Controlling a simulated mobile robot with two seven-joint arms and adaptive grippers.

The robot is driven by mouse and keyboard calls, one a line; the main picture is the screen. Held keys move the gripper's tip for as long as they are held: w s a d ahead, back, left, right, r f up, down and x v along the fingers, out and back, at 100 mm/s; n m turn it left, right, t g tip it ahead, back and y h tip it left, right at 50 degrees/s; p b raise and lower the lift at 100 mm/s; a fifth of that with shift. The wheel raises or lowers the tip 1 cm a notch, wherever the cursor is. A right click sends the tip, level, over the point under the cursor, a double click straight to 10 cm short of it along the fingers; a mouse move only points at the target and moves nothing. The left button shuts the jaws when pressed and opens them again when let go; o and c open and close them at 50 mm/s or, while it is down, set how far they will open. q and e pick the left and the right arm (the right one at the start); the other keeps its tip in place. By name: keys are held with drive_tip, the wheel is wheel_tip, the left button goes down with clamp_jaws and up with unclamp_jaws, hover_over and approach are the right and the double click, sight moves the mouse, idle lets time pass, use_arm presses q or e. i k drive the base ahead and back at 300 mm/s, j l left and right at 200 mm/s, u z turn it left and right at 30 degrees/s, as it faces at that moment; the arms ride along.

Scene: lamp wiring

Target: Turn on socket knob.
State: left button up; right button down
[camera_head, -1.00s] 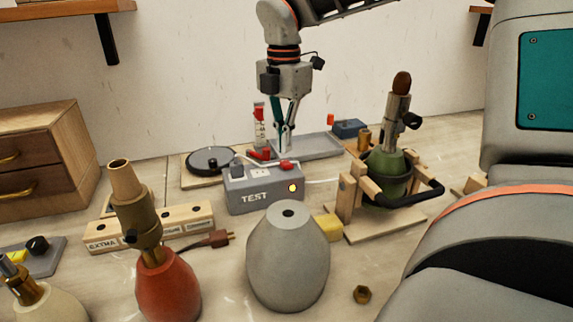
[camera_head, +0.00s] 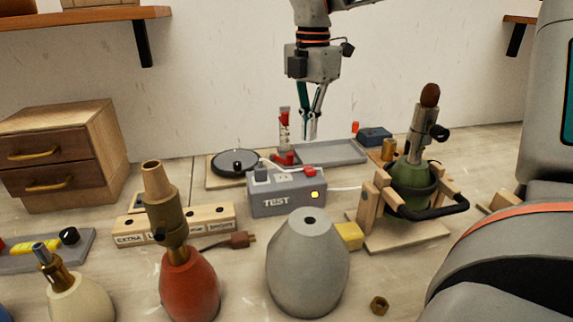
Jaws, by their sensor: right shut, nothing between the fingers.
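A green lamp base (camera_head: 408,185) stands upright in a wooden holder at the right, with a brass and grey socket on top. A dark socket knob (camera_head: 439,132) sticks out from the right side of that socket (camera_head: 417,133). A brown piece (camera_head: 430,95) tops it. My right gripper (camera_head: 310,136) comes down from above, shut and empty. It is over the grey tray at the back, left of the green lamp and apart from it. My left gripper is not in view.
A grey TEST box (camera_head: 287,199) with a lit yellow light stands in the middle. A grey lamp body (camera_head: 307,265), a red lamp base (camera_head: 189,285) and a cream one (camera_head: 80,300) stand in front. A brass nut (camera_head: 379,305) lies at the front right.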

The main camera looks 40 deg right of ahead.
sight(439, 134)
drive_tip(key=k+j, duration=1.1)
drive_tip(key=k, duration=0.2)
